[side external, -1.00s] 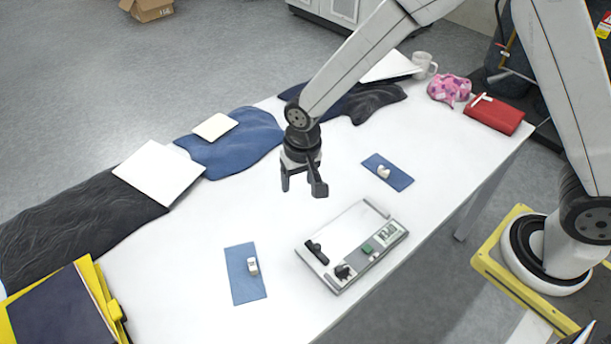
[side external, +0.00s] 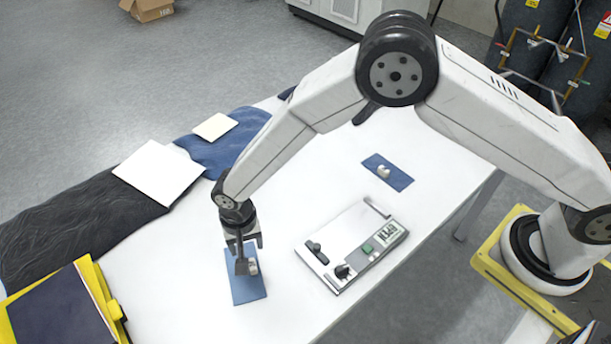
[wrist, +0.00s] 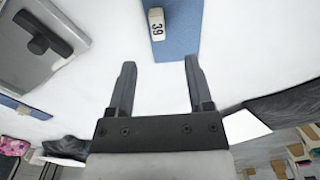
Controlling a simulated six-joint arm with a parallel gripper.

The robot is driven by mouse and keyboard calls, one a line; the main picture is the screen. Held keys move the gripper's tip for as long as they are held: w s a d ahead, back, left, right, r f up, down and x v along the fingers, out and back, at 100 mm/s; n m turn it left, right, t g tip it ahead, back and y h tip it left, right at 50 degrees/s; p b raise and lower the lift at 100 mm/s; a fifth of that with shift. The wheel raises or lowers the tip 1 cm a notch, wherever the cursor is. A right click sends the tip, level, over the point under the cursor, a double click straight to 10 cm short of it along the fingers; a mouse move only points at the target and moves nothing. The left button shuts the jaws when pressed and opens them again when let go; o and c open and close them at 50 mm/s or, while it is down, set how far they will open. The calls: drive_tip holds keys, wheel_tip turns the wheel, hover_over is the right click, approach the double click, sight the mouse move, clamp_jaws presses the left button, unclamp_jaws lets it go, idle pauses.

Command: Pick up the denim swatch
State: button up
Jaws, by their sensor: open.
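A flat blue rectangle (side external: 249,289), which looks like a denim swatch, lies on the white table with a small white block (wrist: 156,24) marked 39 on it. It also shows at the top of the wrist view (wrist: 182,32). A similar blue rectangle (side external: 398,180) with a small pale object on it lies farther right; I cannot tell which one the task means. My gripper (side external: 250,254) is open and empty, above the far part of the first rectangle. In the wrist view my gripper's fingertips (wrist: 160,63) are short of the rectangle's near edge.
A white-topped device (side external: 345,235) with a dark knob stands right of the nearer rectangle. Dark cloth (side external: 70,225), blue cloth (side external: 245,125) and white boards (side external: 160,172) line the far edge. A yellow case (side external: 97,290) is at lower left. Bare table surrounds the rectangle.

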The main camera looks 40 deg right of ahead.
sight(252, 261)
drive_tip(key=shift+f, duration=1.05)
drive_tip(key=shift+d+f, duration=0.15)
drive_tip(key=shift+f, duration=2.45)
drive_tip(key=shift+w, duration=0.1)
clamp_jaws()
